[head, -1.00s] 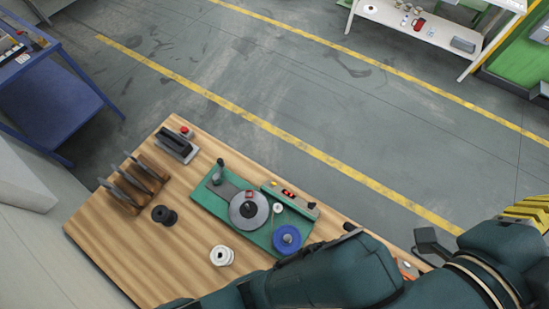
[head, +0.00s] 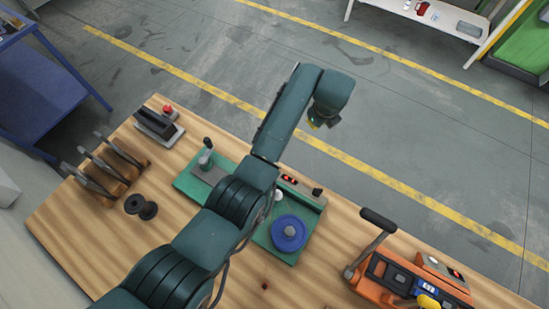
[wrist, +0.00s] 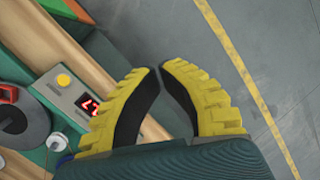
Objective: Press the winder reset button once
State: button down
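A green-based winding machine (head: 265,238) with a blue spool (head: 289,233) stands on the wooden bench, partly hidden by my arm in the head view. In the head view my gripper (head: 322,120) hangs beyond the bench's far edge, apart from the box.
An orange machine (head: 410,280) with a crank handle and its own display stands to the right. Upright plates (head: 105,165), a black spool (head: 140,206) and a device with a red button (head: 168,110) stand at left.

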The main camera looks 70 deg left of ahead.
jog(key=s+a+f+m+g+h+b, duration=0.2)
jog(key=s+f, duration=0.5)
jog(key=s, duration=0.1)
jog(key=shift+s+a+f+m+g, duration=0.3)
jog(key=shift+s, duration=0.05)
jog(key=s+d+f+p, duration=0.2)
jog(key=f+p, duration=0.1)
jog(key=s+d+f+p, duration=0.1)
jog(key=s+f, duration=0.1)
jog(key=shift+d, duration=0.25)
jog(key=shift+s+d+f+p, duration=0.25)
jog(key=shift+s+f+p, duration=0.15)
jog(key=shift+f, duration=0.25)
dwell(0.4)
jog(key=shift+s+d+f+p, duration=0.2)
jog(key=shift+f+p, duration=0.1)
jog(key=shift+p, duration=0.05)
